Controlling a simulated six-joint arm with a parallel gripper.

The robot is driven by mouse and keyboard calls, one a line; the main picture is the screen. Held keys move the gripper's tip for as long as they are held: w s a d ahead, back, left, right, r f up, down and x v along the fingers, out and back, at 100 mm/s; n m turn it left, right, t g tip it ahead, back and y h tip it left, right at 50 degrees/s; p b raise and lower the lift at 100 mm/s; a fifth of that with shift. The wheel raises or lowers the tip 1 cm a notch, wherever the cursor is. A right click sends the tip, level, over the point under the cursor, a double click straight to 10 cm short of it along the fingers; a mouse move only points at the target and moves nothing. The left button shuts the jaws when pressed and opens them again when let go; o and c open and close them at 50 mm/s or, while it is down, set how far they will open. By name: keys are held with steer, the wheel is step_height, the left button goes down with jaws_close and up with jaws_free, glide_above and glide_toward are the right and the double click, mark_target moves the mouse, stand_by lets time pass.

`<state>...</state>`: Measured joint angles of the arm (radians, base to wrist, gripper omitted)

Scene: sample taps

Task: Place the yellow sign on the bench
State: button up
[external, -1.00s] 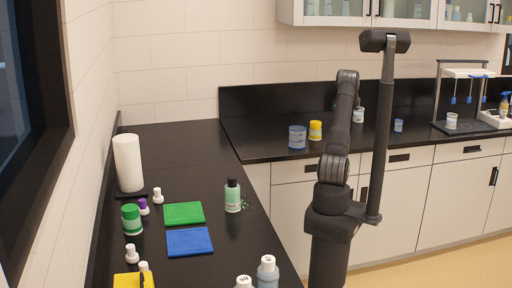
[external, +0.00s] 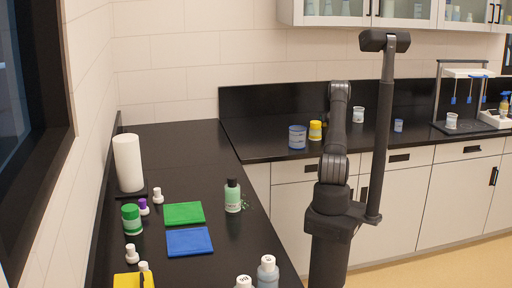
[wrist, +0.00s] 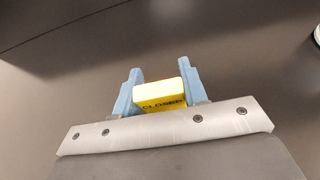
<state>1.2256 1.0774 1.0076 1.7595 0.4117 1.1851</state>
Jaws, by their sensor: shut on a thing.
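The yellow sign (wrist: 160,95) shows in the wrist view, with dark lettering that reads "CLOSED". My gripper (wrist: 160,80) has its two pale blue fingers on either side of the sign and is shut on it. A dark, plain surface lies beyond the sign; I cannot tell how far the sign is above it. In the external view my arm reaches toward the back black bench (external: 270,148). My gripper and the sign are hidden there behind my arm.
On the back bench stand a blue-labelled jar (external: 297,137), a yellow jar (external: 315,131), a white jar (external: 358,115) and a small blue cup (external: 398,126). A rack (external: 462,95) stands at the right. The left bench holds bottles and green and blue cloths (external: 189,242).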

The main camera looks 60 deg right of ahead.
steer(key=shift+f, duration=0.15)
steer(key=o, duration=1)
steer(key=shift+o, duration=0.2)
steer(key=v, duration=1.2)
steer(key=x, duration=1.2)
steer(key=shift+r, duration=0.85)
